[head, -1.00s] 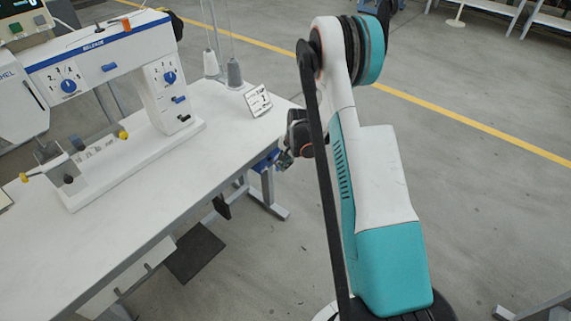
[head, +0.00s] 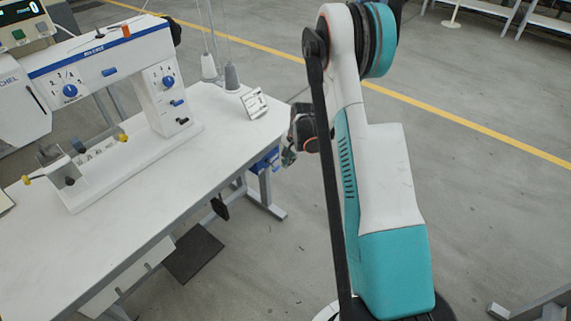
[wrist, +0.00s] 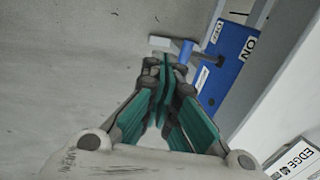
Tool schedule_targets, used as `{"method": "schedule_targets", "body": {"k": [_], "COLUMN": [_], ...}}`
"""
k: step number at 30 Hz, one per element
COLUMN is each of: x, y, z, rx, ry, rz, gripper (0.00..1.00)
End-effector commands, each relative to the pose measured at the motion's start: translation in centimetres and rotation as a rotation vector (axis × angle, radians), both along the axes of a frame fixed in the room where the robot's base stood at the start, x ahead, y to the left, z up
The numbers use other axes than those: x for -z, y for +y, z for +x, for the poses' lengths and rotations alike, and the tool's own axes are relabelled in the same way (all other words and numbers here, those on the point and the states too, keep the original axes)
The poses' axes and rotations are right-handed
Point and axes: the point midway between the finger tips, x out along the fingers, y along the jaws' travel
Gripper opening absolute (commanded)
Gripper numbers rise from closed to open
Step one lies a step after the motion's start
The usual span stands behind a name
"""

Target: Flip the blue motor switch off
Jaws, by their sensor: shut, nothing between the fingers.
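The blue motor switch box (wrist: 228,62) is under the table's end, at upper right in the wrist view, with white ON and OFF labels. Which way the switch is set is unclear. In the head view the blue box (head: 264,161) shows below the table edge. My gripper (wrist: 168,62) has its teal fingers together and empty, pointing at the knob; I cannot tell if they touch it. In the head view my gripper (head: 288,158) is just right of the box.
A grey table leg (head: 266,190) stands beside the switch. Open floor lies to the right.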

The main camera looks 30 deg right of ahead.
Motion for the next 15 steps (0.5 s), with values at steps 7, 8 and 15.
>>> {"method": "schedule_targets", "body": {"k": [7,8,15], "x": [-4.9,-5.3,-7.2], "y": [-1.0,-1.1,-1.5], "z": [-2.7,-3.0,-4.2], "rx": [0.001,0.001,0.001], "ry": [0.0,0.0,0.0], "rz": [0.0,0.0,0.0], "gripper": [0.0,0.0,0.0]}}
